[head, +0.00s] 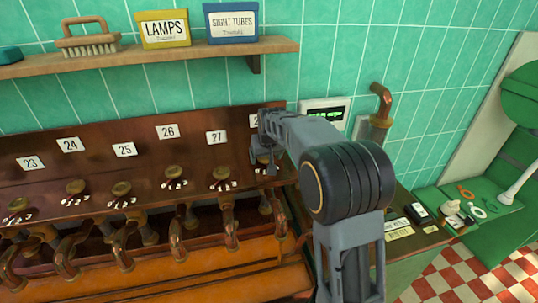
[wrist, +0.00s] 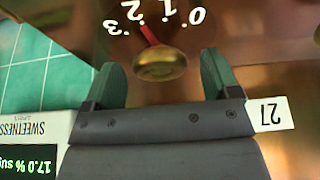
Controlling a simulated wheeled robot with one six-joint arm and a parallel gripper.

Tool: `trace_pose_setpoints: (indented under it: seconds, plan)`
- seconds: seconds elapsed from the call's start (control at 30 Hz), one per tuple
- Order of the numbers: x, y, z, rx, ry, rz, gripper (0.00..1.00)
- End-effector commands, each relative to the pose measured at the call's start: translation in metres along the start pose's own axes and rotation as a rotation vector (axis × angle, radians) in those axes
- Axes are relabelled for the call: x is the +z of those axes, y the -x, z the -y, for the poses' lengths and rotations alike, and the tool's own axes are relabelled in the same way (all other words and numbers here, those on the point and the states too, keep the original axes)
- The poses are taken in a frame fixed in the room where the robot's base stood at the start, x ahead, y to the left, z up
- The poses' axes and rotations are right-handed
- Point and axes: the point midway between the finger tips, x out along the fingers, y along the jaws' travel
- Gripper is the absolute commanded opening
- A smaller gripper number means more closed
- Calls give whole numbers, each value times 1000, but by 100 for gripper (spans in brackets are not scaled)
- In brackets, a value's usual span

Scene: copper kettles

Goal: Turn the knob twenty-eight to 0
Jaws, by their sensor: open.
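The knob twenty-eight (wrist: 160,66) is a round brass knob with a red pointer and white digits 0 to 3 beside it. In the wrist view, which looks upside down, the pointer aims toward the 2. My gripper (wrist: 161,72) is open, with one finger to each side of the knob; I see no clear contact. In the head view my gripper (head: 263,152) is over the right end of the knob row. It hides most of this knob and part of its number plate, of which only a 2 shows.
Knob 27 (head: 221,178) is just left, and its plate (wrist: 268,113) shows in the wrist view. More numbered knobs run left. Copper pipes (head: 231,230) stand below. A sweetness display (head: 325,113) and a copper pipe (head: 382,100) are to the right. A shelf (head: 150,60) is above.

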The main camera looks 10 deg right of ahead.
Motion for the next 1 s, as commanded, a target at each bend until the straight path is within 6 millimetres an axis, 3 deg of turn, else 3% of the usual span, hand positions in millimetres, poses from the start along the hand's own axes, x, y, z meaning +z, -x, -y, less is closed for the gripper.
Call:
trace_pose_setpoints:
  seconds: [0.07, 0.57, 0.6, 0.63, 0.67, 1.0]
  plan:
    - [0, 0, 0, 0, 0, 0, 82]
    - [0, 0, 0, 0, 0, 0, 34]
    - [1, 1, -17, 2, -7, 0, 33]
    - [1, 1, -11, 2, -4, 0, 36]
    - [1, 1, -9, 3, -4, 0, 32]
    - [0, 0, -1, 48, -108, -1, 33]
